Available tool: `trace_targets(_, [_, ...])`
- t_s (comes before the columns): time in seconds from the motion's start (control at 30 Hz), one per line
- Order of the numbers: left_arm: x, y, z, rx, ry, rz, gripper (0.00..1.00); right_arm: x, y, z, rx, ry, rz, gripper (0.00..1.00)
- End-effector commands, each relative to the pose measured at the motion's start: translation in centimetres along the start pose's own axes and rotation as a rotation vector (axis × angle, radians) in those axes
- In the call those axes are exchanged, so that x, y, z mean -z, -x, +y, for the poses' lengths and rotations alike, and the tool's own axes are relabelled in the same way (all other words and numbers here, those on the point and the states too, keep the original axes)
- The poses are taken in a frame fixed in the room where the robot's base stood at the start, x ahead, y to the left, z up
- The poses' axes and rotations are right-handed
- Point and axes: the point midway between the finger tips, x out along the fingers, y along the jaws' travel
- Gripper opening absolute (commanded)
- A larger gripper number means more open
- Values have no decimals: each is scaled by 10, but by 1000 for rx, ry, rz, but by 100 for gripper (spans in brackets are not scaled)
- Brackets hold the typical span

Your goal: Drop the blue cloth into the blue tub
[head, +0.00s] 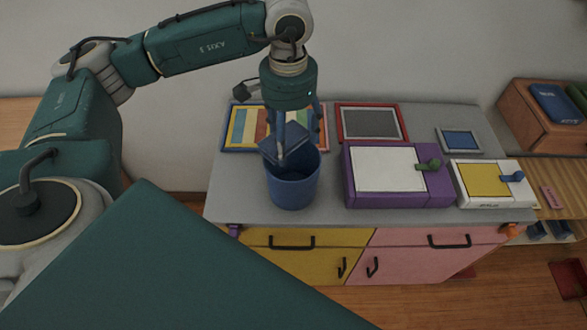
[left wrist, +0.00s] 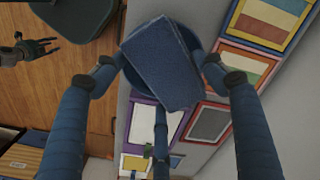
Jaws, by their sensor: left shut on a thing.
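The blue cloth (head: 281,144) is a dark blue, flat, folded-looking piece, tilted above the mouth of the blue tub (head: 292,190). My left gripper (head: 288,143) points down over the tub and is shut on the cloth. In the left wrist view the cloth (left wrist: 162,62) sits between the blue fingers of the left gripper (left wrist: 165,80) and hides most of the tub behind it. The tub stands upright on the grey cabinet top. A dark gripper, which looks like my right one (left wrist: 28,48), shows small at the upper left of the left wrist view, well away from the cloth.
The grey cabinet top (head: 232,195) also carries a striped framed board (head: 240,128), a red-framed grey board (head: 370,123), a purple box with a white panel (head: 385,170), a yellow-panelled box (head: 484,180) and a small blue-panelled frame (head: 460,140). A wooden crate (head: 530,115) stands at right.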

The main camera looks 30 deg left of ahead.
Motion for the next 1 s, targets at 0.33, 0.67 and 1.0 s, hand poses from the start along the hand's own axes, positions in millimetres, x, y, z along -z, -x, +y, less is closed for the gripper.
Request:
trace_targets(0.33, [0, 0, 0, 0, 0, 0, 92, 14, 0, 2, -2, -1, 21, 40])
trace_targets(0.67, [1, 28, 0, -1, 0, 4, 92, 12, 0, -1, 2, -2, 18, 40])
trace_targets(1.0, [1, 98, 0, 0, 0, 4, 92, 11, 0, -1, 1, -2, 16, 40])
